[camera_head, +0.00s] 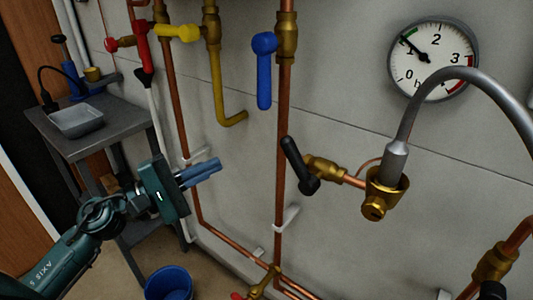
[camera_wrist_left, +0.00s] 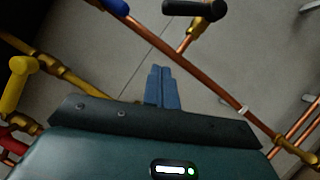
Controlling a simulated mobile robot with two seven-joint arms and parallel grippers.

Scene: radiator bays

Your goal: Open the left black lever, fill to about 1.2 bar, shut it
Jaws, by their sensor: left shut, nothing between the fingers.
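The left black lever (camera_head: 298,165) sits on a brass valve left of the filling hose. Its handle lies crosswise to the short copper pipe. It also shows at the top of the left wrist view (camera_wrist_left: 192,9). The round pressure gauge (camera_head: 432,62) is up right; its needle points up-left, a little past 1, near the green mark. My left gripper (camera_head: 216,168) is shut and empty, left of the black lever and apart from it; its blue fingers also show in the left wrist view (camera_wrist_left: 161,72). My right gripper is out of view.
A grey hose (camera_head: 410,115) arches down to a brass fitting (camera_head: 376,203). A blue lever (camera_head: 264,75) hangs above the black one; yellow (camera_head: 180,32) and red (camera_head: 142,45) levers are further left. Part of another black handle (camera_head: 492,291) shows bottom right. A blue bucket (camera_head: 168,284) stands below.

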